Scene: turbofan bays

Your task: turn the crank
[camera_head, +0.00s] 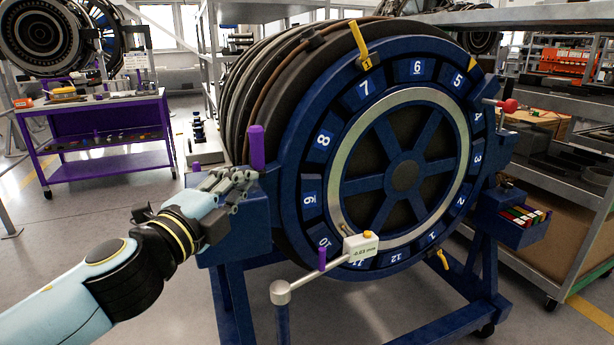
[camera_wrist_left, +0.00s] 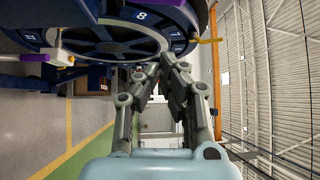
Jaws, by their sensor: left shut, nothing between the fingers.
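A purple upright handle (camera_head: 257,148), which looks like the crank's grip, stands at the left side of the numbered blue fan ring (camera_head: 290,165), above a blue housing (camera_head: 255,232). My left gripper (camera_head: 240,182) is just left of and below this handle in the head view. I cannot tell whether they touch. In the left wrist view the fingers of my left gripper (camera_wrist_left: 168,75) come together with nothing held between them. The blue ring (camera_wrist_left: 160,55) shows beyond them there. My right gripper is not in view.
A gauge (camera_head: 361,247) on a grey arm with a purple peg (camera_head: 322,258) stands low in front of the ring. A red knob (camera_head: 509,105) is at its right. A purple workbench (camera_head: 95,135) is back left; metal shelves (camera_head: 570,170) stand right.

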